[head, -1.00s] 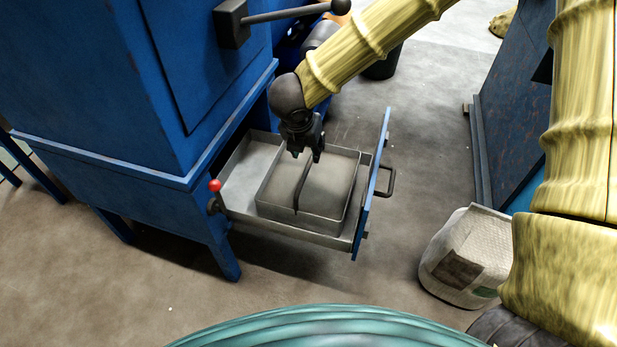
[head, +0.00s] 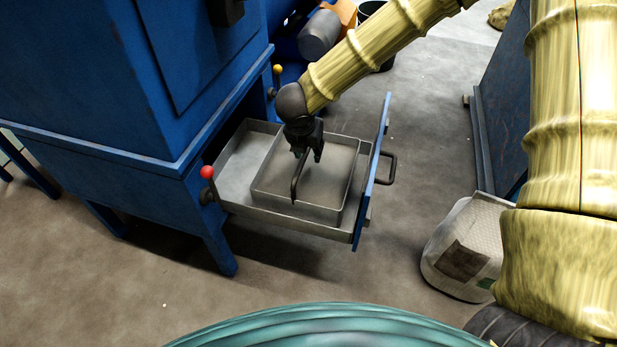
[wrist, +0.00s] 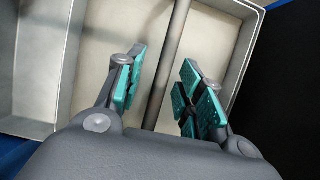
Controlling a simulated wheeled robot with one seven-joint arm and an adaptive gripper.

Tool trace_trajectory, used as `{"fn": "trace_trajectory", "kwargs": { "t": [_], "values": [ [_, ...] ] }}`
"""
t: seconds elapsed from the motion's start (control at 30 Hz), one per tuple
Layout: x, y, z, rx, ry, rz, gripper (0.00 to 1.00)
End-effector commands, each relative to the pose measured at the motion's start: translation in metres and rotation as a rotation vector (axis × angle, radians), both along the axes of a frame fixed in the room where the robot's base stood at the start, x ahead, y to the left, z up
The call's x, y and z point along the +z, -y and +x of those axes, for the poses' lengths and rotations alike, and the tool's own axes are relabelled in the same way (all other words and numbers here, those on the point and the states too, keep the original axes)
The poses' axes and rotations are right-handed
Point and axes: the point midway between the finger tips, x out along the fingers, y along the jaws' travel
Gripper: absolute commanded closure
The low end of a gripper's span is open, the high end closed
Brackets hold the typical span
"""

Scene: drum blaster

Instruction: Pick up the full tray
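A shallow metal tray (head: 256,183) sits inside a pulled-out drawer (head: 240,207) of the blue machine. Its inside is a pale grey-beige surface; I cannot tell fill from bare floor. A dark bar handle (head: 296,187) runs across the middle of the tray, and it also shows in the wrist view (wrist: 172,60). My gripper (head: 307,157) points down over the handle. In the wrist view my gripper (wrist: 163,88) is open, with one teal-padded finger on each side of the bar and gaps between. Part of the handle is hidden by the gripper in the head view.
The blue drawer front (head: 371,185) with its dark pull (head: 391,169) stands right of the tray. A red-knobbed lever (head: 207,173) is at the drawer's left. A white bag (head: 468,250) lies on the floor at right. Floor in front of the drawer is clear.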

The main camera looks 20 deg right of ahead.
Motion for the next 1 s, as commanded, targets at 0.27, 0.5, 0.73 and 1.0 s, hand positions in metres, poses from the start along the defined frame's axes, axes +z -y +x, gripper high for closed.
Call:
{"fn": "trace_trajectory", "kwargs": {
  "t": [0.27,0.5,0.73,1.0],
  "values": [
    [0.0004,0.0000,0.0002,0.000,0.000,0.000,0.77],
    [0.0004,0.0000,0.0001,0.000,0.000,0.000,1.00],
    [0.0020,-0.0005,0.0009,0.001,0.003,0.000,1.00],
    [0.0031,-0.0006,0.0009,0.001,0.002,0.001,1.00]
  ]
}}
